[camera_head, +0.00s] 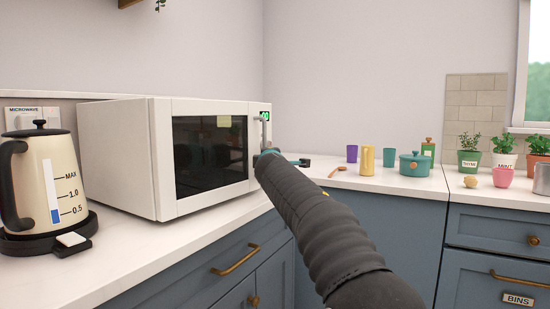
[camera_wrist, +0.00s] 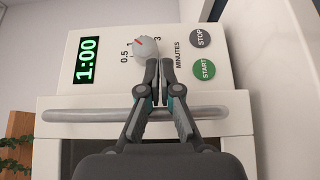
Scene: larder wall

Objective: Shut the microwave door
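The white microwave (camera_head: 160,150) stands on the counter, with its dark-windowed door (camera_head: 210,153) across the front. The door looks closed or nearly closed in the head view. The grey bar handle (camera_wrist: 75,115) runs along that edge, behind my fingers. My gripper (camera_wrist: 160,68) has its fingertips together, in front of the panel near the dial (camera_wrist: 145,48). I see nothing held. In the head view my arm mostly hides my gripper.
A cream kettle (camera_head: 45,180) stands left of the microwave. On the counter to the right are a purple cup (camera_head: 352,153), a yellow tumbler (camera_head: 367,160), a teal pot (camera_head: 415,164) and potted herbs (camera_head: 468,158). Blue cabinets (camera_head: 390,225) with brass handles stand below.

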